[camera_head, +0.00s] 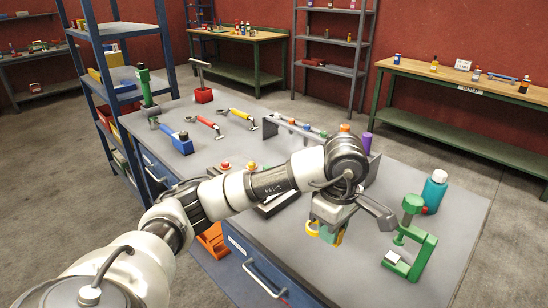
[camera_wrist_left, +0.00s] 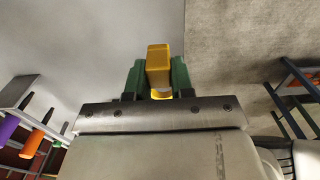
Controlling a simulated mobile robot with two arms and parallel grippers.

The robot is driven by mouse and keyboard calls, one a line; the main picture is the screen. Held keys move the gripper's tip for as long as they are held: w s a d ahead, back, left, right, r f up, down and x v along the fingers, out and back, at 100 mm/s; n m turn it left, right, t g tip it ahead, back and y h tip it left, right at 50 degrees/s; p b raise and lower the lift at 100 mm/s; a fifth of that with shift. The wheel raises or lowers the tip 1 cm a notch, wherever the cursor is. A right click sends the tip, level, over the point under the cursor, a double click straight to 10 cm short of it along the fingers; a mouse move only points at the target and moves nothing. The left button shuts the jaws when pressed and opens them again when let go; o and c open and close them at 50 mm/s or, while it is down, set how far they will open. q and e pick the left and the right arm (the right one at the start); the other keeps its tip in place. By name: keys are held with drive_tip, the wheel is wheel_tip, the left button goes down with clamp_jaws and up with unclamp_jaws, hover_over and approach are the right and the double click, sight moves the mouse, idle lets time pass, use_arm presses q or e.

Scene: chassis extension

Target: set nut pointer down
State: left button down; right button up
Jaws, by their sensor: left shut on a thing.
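My left gripper (camera_head: 326,231) hangs fingers-down over the workbench top at the right part of the head view. It is shut on a yellow piece, which I take to be the nut pointer (camera_head: 339,238). In the left wrist view, the yellow nut pointer (camera_wrist_left: 158,66) sits between the green fingers of the left gripper (camera_wrist_left: 158,82). Its lower part is hidden by the gripper. I cannot tell if it touches the bench. My right gripper is in neither view.
A green clamp-like stand (camera_head: 410,242) and a teal bottle (camera_head: 434,191) stand right of my gripper. A grey rack (camera_head: 300,139) with colored-handled tools stands behind my forearm. Red-and-yellow tools (camera_head: 207,124) lie on the bench at left. Bare bench top (camera_head: 340,281) shows in front.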

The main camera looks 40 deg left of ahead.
use_arm(q)
drive_tip(key=shift+s+f, duration=0.1)
drive_tip(key=shift+f, duration=0.05)
drive_tip(key=p, duration=0.1)
approach(302, 237)
drive_tip(key=s+d, duration=0.2)
drive_tip(key=d, duration=0.2)
drive_tip(key=a, duration=0.1)
drive_tip(key=w+a+f, duration=0.1)
drive_tip(key=a+f, duration=0.1)
drive_tip(key=shift+w+a+p, duration=0.15)
drive_tip(key=shift+w+p, duration=0.2)
drive_tip(key=shift+w+a+f, duration=0.15)
drive_tip(key=shift+a+f, duration=0.1)
drive_tip(key=shift+f, duration=0.15)
wheel_tip(302, 237, down, 3)
drive_tip(key=shift+f+p, duration=0.1)
drive_tip(key=shift+p, duration=0.4)
drive_tip(key=shift+f, duration=0.3)
drive_tip(key=c, duration=1)
unclamp_jaws()
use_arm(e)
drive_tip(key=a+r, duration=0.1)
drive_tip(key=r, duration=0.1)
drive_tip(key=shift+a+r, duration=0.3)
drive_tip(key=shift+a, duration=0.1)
